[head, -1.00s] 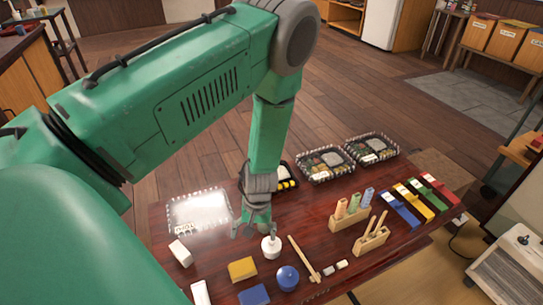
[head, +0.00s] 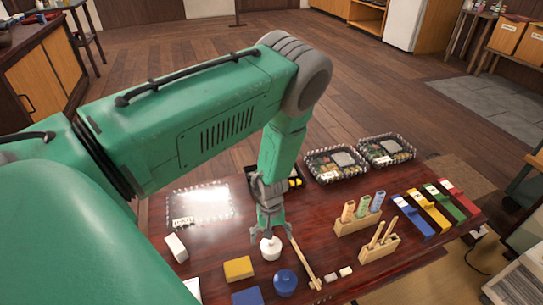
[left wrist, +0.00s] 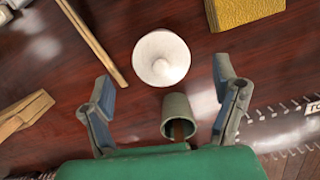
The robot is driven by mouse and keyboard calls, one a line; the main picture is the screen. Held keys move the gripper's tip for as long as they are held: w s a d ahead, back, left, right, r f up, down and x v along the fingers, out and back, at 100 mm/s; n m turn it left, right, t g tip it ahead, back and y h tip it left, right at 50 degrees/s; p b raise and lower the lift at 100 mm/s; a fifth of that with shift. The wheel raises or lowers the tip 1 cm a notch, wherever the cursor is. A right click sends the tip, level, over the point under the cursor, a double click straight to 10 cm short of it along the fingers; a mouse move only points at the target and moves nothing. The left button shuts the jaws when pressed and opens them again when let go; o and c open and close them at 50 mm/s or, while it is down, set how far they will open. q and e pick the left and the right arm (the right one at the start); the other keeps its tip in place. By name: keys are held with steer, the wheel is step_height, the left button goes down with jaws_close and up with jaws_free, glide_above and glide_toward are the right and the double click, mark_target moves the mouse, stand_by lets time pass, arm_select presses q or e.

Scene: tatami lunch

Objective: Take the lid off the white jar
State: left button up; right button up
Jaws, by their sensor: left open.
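The white jar (head: 270,248) stands upright on the dark red table. Its round white lid with a small knob shows from above in the left wrist view (left wrist: 161,59). My left gripper (head: 268,232) points down at the jar from just above and behind it. In the left wrist view the two fingers of the left gripper (left wrist: 164,95) are spread wide and empty. The lid lies just ahead of the gap between them. My right gripper is not in view.
A wooden stick (head: 304,263) lies close to the jar's right. A yellow block (head: 238,268) and a blue lidded pot (head: 285,282) stand in front. Wooden holders (head: 358,222) and coloured boxes (head: 428,208) stand to the right. A clear tray (head: 200,204) lies at left.

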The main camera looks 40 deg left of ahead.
mark_target(271, 242)
arm_select(q)
step_height(271, 242, down, 3)
steer(key=shift+d+b, duration=0.15)
steer(key=shift+b, duration=0.25)
steer(key=c, duration=1)
steer(key=shift+c, duration=0.2)
steer(key=shift+r, duration=0.1)
